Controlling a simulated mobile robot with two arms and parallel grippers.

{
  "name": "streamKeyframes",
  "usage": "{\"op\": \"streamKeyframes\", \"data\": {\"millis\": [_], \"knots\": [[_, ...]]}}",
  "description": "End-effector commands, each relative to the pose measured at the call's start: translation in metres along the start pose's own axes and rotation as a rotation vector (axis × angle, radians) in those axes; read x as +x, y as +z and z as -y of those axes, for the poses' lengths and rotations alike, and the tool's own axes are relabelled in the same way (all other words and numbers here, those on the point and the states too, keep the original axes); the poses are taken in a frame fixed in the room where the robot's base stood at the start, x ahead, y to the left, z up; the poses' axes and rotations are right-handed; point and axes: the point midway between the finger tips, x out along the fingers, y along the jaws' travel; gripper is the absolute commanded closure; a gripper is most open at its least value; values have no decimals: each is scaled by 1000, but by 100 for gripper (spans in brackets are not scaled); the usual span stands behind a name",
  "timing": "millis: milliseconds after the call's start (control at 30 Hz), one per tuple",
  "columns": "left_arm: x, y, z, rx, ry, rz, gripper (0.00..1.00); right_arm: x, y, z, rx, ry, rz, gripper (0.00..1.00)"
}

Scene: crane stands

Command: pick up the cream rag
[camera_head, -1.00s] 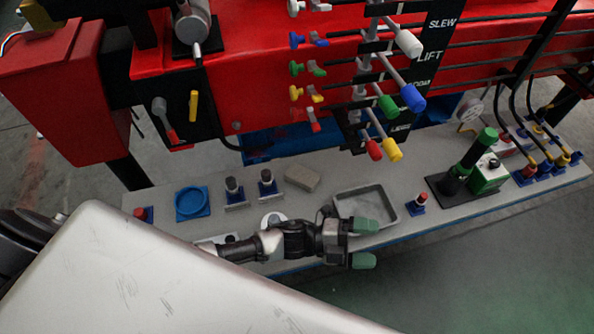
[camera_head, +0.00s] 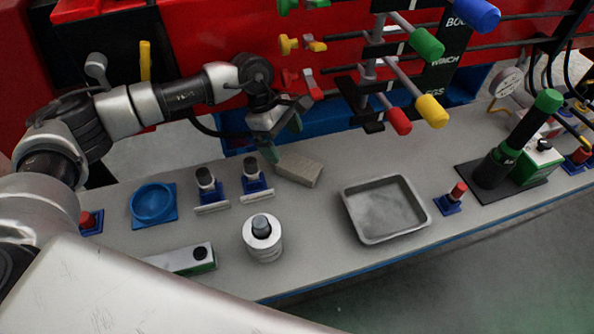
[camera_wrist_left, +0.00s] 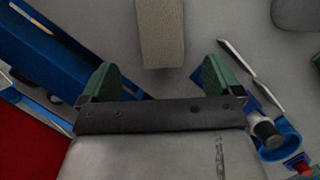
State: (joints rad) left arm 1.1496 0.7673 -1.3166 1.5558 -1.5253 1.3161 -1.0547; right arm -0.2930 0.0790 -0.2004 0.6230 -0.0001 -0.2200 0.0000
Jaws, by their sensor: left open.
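The cream rag (camera_head: 302,170) is a small beige block-like piece lying on the grey bench top, near its back edge. In the left wrist view the rag (camera_wrist_left: 160,32) lies just beyond the fingertips, centred on the gap between them. My left gripper (camera_head: 284,138) is above and slightly behind the rag, with its green fingers spread. In the left wrist view my left gripper (camera_wrist_left: 160,76) is open, with nothing between its fingers. My right gripper is not in view.
Two dark-capped parts in blue holders (camera_head: 254,185) stand just left of the rag, with a blue round dish (camera_head: 152,203) farther left. A white cylinder (camera_head: 263,244) stands in front. A grey tray (camera_head: 364,234) lies to the right. Crane levers (camera_head: 399,121) overhang behind.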

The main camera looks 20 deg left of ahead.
Motion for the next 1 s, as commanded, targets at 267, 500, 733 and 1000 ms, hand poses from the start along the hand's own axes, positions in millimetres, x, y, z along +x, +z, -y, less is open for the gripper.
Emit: {"op": "streamKeyframes", "data": {"millis": [267,500,733,1000], "knots": [[28,2,1,4,-1,-6,6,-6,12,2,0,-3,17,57],[64,5,2,2,-1,-5,6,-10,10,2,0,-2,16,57],[71,5,2,2,3,-4,6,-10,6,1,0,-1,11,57],[71,5,2,1,2,-4,32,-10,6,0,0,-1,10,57]]}}
